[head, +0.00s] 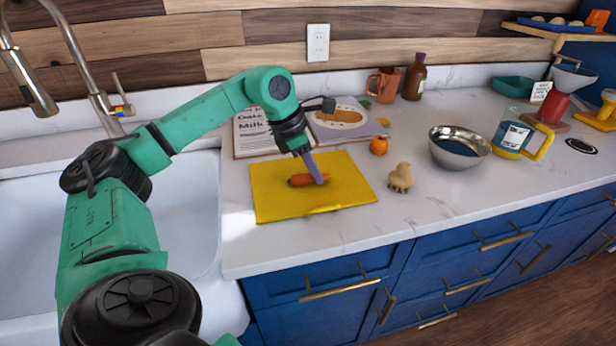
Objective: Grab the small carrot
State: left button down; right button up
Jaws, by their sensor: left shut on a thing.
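The small orange carrot (301,180) lies on the yellow cutting board (276,207) on the white counter. My left gripper (319,179) reaches down from above, with its purple fingers at the right part of the carrot. It is shut on the carrot, which looks to be at board level; I cannot tell whether it touches the board. The fingers hide part of the carrot's right end. My right gripper is not in view.
An open book (343,119) lies behind the board. An orange fruit (379,146), a ginger-like piece (401,178) and a metal bowl (460,148) stand to the right. The white sink (187,215) is at left. The counter's front right is clear.

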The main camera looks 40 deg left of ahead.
pick_arm(q)
notch_tip(320, 180, up, 20)
jog(key=p, duration=0.5)
